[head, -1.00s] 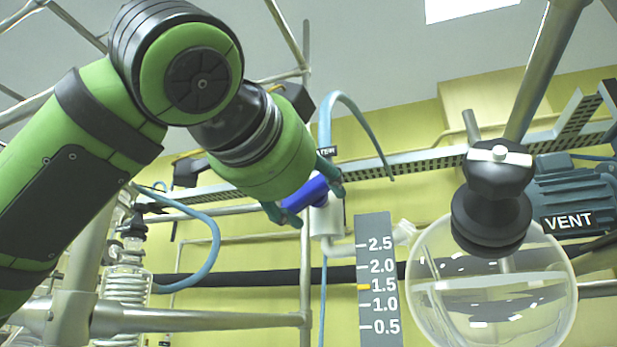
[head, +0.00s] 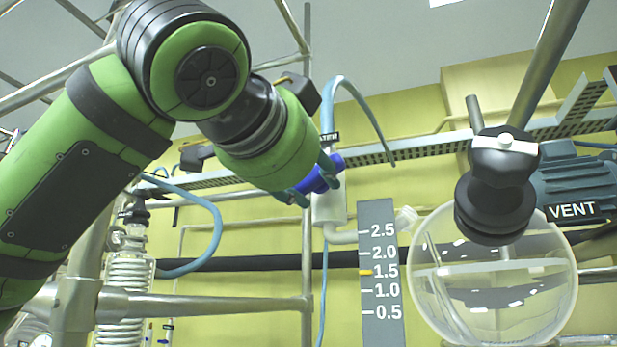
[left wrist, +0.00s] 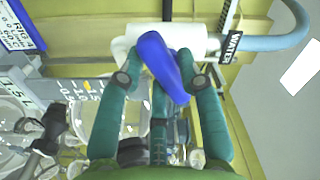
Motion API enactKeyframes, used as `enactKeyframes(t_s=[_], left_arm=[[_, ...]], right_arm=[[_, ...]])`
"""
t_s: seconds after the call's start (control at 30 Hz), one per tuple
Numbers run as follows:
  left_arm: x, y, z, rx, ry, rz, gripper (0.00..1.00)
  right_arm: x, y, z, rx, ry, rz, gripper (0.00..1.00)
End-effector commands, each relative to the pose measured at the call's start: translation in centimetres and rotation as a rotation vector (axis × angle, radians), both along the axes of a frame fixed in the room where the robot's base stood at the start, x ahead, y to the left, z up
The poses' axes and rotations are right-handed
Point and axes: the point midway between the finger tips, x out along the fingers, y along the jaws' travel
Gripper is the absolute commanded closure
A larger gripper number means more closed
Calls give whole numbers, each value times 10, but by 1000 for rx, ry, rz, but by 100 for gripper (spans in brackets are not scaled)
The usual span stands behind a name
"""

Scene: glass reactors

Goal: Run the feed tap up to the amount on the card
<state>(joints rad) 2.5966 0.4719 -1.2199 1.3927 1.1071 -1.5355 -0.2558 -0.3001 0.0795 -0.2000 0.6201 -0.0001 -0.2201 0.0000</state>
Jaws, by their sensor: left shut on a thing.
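My left gripper (head: 312,180) is shut on the blue tap handle (head: 322,173), which sits at a white tap body (head: 328,207) under a label ending in "ATER". In the left wrist view the blue handle (left wrist: 165,62) lies slantwise between the fingers, and the label (left wrist: 230,45) reads "WATER". The round glass vessel (head: 493,310) holds clear liquid. Its surface appears near the height of the orange mark on the grey scale (head: 379,335), at 1.5. A white card (left wrist: 15,88) in the left wrist view seems to read "1.5 L", partly cut off. My right gripper is out of view.
A motor-like unit labelled VENT (head: 572,210) is at right. A blue hose (head: 355,95) arches over the tap. Metal frame tubes and a glass coil (head: 128,285) are at left.

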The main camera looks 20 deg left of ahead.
Motion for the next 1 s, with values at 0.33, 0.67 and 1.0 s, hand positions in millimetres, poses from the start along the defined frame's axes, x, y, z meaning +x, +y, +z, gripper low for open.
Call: enactKeyframes(t_s=[0.33, 0.67, 1.0], left_arm=[[1, 0, -1, 231, -5, -3, 97], [1, 1, 0, 424, -10, -3, 97], [1, 2, 0, 496, -12, -2, 97]], right_arm=[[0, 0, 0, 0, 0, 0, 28], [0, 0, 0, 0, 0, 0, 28], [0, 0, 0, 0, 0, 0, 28]])
